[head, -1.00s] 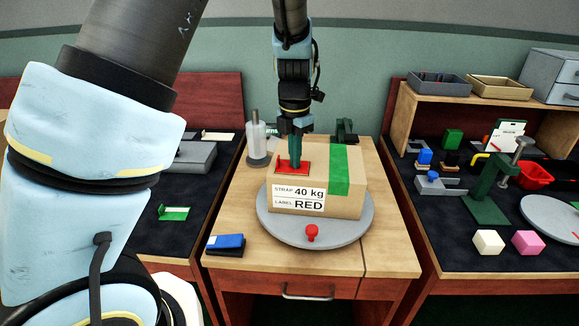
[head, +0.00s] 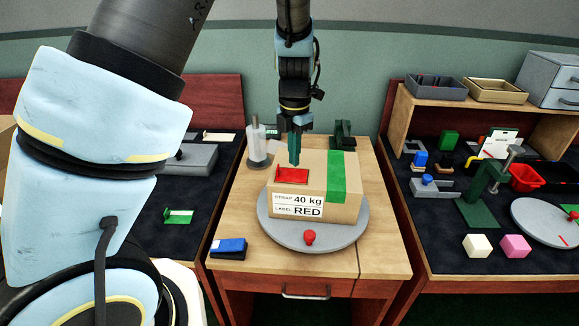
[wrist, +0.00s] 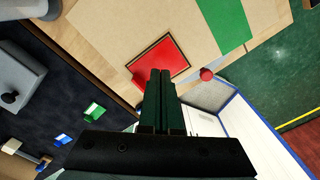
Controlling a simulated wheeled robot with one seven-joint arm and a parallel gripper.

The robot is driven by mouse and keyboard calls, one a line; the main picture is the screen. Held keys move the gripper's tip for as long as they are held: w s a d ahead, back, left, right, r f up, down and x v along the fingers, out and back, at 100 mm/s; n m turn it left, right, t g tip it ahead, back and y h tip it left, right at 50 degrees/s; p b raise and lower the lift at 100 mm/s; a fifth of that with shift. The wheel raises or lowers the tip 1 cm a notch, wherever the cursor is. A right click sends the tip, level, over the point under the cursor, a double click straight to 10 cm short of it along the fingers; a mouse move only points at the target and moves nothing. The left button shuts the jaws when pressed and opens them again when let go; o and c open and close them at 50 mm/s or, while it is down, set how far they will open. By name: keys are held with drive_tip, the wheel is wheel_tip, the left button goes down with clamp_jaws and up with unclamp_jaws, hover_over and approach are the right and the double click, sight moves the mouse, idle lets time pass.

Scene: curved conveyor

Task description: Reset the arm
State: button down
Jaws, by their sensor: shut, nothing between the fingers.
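My gripper (head: 295,160) hangs from the arm above the cardboard box on the middle table. Its fingers are shut and empty, just above the red label (head: 292,176) on the box top. In the wrist view the shut fingers (wrist: 160,75) point towards the red label (wrist: 158,62). The box (head: 345,212) has a green strap (head: 336,177) over it and a white printed sign (head: 297,206) reading "STRAP 40 kg" and "LABEL RED" on its front. It sits on a round grey turntable (head: 312,241) with a red knob (head: 309,237).
A blue stapler-like block (head: 228,247) lies at the table's front left.

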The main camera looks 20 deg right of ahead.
drive_tip(key=shift+r, duration=0.45)
drive_tip(key=shift+w+a, duration=0.15)
drive_tip(key=shift+a, duration=0.1)
drive_tip(key=s+a+r+m, duration=0.1)
drive_tip(key=a+r+m, duration=0.1)
drive_tip(key=a+m, duration=0.5)
drive_tip(key=s+a+r+m+t, duration=0.1)
drive_tip(key=a+r+m, duration=0.1)
drive_tip(key=a+m, duration=0.6)
drive_tip(key=s+a+r+m, duration=0.2)
drive_tip(key=a+m, duration=0.6)
drive_tip(key=a, duration=0.6)
drive_tip(key=shift+a+r+t, duration=0.3)
drive_tip(key=shift+a+r, duration=0.05)
drive_tip(key=shift+r, duration=0.15)
